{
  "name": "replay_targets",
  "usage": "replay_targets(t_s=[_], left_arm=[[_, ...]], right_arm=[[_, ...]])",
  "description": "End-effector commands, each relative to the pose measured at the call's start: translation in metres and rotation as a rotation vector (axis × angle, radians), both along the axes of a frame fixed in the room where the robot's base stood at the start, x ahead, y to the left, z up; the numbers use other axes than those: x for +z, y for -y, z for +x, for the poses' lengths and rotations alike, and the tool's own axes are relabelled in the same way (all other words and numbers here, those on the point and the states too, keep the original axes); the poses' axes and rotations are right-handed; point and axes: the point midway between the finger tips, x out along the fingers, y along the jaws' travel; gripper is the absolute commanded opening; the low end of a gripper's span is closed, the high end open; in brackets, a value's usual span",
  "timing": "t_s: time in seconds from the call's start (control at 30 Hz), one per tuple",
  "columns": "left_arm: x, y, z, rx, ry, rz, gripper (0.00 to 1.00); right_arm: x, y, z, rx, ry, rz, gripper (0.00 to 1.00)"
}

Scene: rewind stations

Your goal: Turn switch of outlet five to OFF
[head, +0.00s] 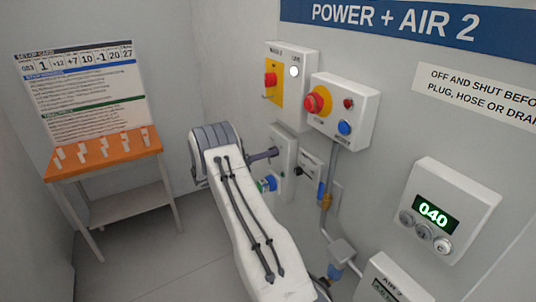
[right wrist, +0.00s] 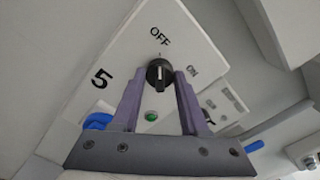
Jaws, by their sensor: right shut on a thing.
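The white outlet panel marked 5 (right wrist: 125,55) fills the middle of the right wrist view, with OFF and ON printed around a black rotary switch (right wrist: 159,73). The switch's pale pointer line runs roughly up toward OFF in this view. A green lamp (right wrist: 151,115) sits below the switch. My right gripper (right wrist: 161,76) is shut on the switch, one purple finger on each side. In the head view my right gripper (head: 272,153) reaches a white wall box (head: 287,180), and my arm hides part of that area. My left gripper is not in view.
A box with a red knob (head: 271,79) and a box with a red button (head: 318,101) are on the wall above. A display box reads 040 (head: 433,215). An orange-topped table (head: 105,150) stands at left, with open floor (head: 165,262) in front.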

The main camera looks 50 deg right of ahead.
Motion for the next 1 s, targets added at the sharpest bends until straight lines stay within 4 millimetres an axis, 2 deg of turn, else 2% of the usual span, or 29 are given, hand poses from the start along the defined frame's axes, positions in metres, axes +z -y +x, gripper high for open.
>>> replay_targets(t_s=[0.27, 0.3, 0.33, 0.37, 0.67, 0.77, 1.0], left_arm=[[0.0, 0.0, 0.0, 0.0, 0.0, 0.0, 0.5], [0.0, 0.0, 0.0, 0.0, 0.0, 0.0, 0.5], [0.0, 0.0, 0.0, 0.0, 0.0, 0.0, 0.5], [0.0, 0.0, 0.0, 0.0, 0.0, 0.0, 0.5], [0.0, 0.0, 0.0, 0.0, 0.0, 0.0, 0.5], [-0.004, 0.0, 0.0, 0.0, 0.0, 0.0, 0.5], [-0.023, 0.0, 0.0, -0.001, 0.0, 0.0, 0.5]], right_arm=[[-0.002, -0.001, 0.0, 0.0, -0.005, 0.004, 0.0], [-0.002, -0.001, 0.0, 0.0, -0.005, 0.004, 0.55], [-0.002, -0.001, 0.0, 0.0, -0.004, 0.004, 0.67], [-0.002, -0.001, 0.0, 0.0, -0.004, 0.004, 0.74], [-0.001, 0.0, 0.0, -0.001, -0.001, 0.001, 0.74], [-0.002, -0.006, 0.002, 0.001, -0.001, 0.001, 0.74], [-0.005, -0.047, 0.016, 0.004, 0.001, 0.001, 0.74]])
